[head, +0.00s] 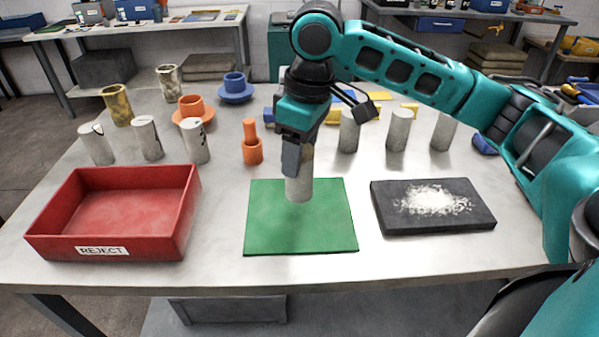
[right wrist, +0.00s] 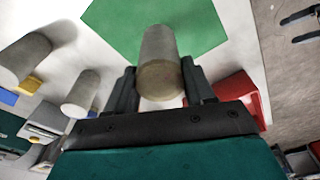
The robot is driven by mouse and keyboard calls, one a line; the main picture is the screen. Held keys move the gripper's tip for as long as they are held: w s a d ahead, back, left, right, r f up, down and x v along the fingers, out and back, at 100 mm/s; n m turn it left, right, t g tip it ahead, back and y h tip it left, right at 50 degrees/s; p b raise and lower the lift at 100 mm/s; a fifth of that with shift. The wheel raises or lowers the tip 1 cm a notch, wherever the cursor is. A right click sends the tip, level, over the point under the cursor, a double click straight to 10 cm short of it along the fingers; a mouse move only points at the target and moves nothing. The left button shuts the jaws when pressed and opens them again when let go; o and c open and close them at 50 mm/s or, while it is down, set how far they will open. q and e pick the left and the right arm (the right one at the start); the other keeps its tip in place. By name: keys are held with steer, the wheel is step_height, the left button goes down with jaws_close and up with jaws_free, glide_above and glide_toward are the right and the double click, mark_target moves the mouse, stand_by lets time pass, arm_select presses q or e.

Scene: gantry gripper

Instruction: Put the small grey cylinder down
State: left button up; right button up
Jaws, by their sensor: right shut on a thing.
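The small grey cylinder (head: 299,187) is upright in my right gripper (head: 297,160), over the back part of the green mat (head: 300,230). Its lower end shows against the mat; I cannot tell whether it touches. In the right wrist view the cylinder (right wrist: 160,65) sits between the two fingers of the right gripper (right wrist: 160,88), with the green mat (right wrist: 115,25) beyond it. The right gripper is shut on the cylinder. My left gripper is not in view.
A red REJECT tray (head: 185,215) stands left of the mat, and a dark slab with white powder (head: 432,205) lies right. Several grey cylinders (head: 398,130) stand behind, with more at the left (head: 147,138). An orange part (head: 252,145) stands just behind the mat.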

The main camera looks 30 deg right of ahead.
step_height(320, 180, down, 4)
steer(key=shift+r+b, duration=0.2)
steer(key=shift+b, duration=0.15)
steer(key=shift+f, duration=0.3)
steer(key=o, duration=1.4)
steer(key=shift+f, duration=0.1)
steer(key=r, duration=0.3)
steer(key=r+p, duration=0.1)
steer(key=r, duration=0.3)
steer(key=s+r+p, duration=0.1)
steer(key=r, duration=0.2)
steer(key=shift+d+r, duration=0.3)
steer(key=shift+r, duration=0.1)
steer(key=shift+s+r, duration=0.15)
steer(key=shift+r, duration=0.55)
